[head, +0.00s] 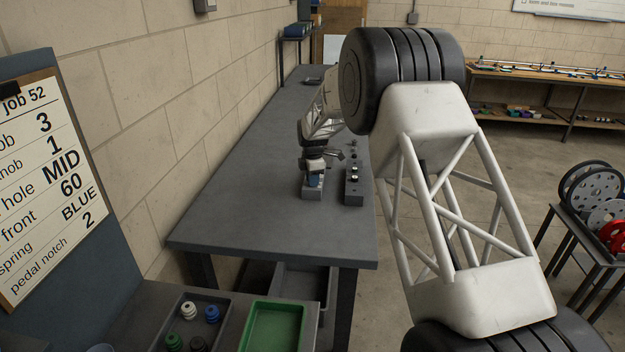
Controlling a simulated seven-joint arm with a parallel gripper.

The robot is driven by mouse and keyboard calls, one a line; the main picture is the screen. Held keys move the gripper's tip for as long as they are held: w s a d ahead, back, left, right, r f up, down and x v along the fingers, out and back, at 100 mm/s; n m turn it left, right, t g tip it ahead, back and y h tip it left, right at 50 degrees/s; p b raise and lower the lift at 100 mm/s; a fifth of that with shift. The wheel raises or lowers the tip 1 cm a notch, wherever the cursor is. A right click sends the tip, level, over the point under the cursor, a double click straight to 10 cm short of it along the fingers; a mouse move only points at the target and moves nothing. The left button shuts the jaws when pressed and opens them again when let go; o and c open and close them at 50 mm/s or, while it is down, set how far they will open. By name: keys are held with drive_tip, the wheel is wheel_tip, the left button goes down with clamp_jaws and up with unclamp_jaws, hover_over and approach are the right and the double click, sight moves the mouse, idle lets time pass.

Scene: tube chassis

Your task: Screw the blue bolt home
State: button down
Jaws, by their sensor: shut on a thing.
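The blue bolt (314,181) is a small blue patch at the top of a grey block (312,194) on the long dark table. My gripper (315,171) points down from above and is shut on the bolt. Its fingers and the block hide most of the bolt, so its thread and how deep it sits cannot be told.
A dark rack (354,190) with several small fittings stands close to the right of the block. The table (260,215) is clear in front. A wall (190,110) runs along its left side. A green tray (272,327) and a tray of coloured knobs (192,322) are nearer.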

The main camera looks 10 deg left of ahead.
drive_tip(key=m, duration=0.4)
drive_tip(key=shift+r, duration=0.1)
idle(0.5)
drive_tip(key=m, duration=0.4)
drive_tip(key=shift+w, duration=0.1)
drive_tip(key=shift+m, duration=0.6)
drive_tip(key=m, duration=0.3)
drive_tip(key=shift+r, duration=0.1)
drive_tip(key=shift+m, duration=1.1)
